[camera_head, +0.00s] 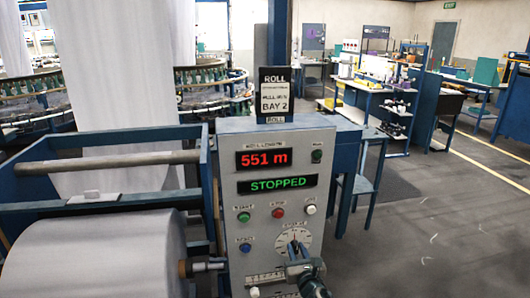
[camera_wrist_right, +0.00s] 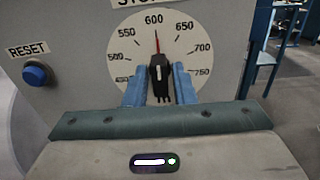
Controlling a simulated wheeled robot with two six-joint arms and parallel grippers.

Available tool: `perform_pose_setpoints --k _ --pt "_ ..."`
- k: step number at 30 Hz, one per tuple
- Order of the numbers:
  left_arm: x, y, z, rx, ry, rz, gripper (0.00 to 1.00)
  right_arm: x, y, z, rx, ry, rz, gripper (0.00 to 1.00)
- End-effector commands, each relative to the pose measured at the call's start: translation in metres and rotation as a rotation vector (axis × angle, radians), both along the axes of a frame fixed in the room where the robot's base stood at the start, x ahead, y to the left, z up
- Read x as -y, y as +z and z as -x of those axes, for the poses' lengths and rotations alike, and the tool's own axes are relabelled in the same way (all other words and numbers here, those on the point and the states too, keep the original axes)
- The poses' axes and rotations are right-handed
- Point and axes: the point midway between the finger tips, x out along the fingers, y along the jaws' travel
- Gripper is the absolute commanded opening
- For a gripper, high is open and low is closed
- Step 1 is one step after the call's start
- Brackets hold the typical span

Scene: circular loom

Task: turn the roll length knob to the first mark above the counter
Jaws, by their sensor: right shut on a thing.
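The roll length knob (camera_wrist_right: 160,76) is a black pointer knob on a pale round dial (camera_wrist_right: 120,45) marked from 450 to 750. In the right wrist view its red pointer line points up, close to the 600 mark. The blue fingers of my right gripper (camera_wrist_right: 159,88) are shut on the knob, one on each side. In the head view my right gripper (camera_head: 299,268) covers the lower part of the dial (camera_head: 292,237) and hides most of the knob. The counter (camera_head: 264,159) reads 551 m in red. My left gripper is not in view.
The grey control panel (camera_head: 225,190) carries a green STOPPED display (camera_head: 277,184), several push buttons and a blue reset button (camera_wrist_right: 35,74) left of the dial. A large white roll (camera_head: 95,255) stands at the left. The floor (camera_head: 430,230) at the right is clear.

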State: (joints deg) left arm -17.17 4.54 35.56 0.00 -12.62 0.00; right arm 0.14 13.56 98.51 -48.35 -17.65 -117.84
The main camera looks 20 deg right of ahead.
Motion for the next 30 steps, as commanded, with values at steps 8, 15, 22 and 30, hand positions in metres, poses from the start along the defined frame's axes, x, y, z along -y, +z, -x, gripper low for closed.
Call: perform_pose_setpoints --k 8,15,22,30 --pt "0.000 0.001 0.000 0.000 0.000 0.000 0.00 0.000 0.000 0.000 -0.002 0.001 0.018 0.36" --pt "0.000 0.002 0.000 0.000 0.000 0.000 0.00 -0.002 -0.001 0.009 -0.005 0.001 0.017 0.36" --pt "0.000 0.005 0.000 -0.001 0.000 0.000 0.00 -0.010 -0.001 0.043 -0.005 0.000 0.016 0.36" --pt "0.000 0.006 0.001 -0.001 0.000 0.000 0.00 -0.016 0.000 0.068 -0.003 0.001 0.016 0.36"
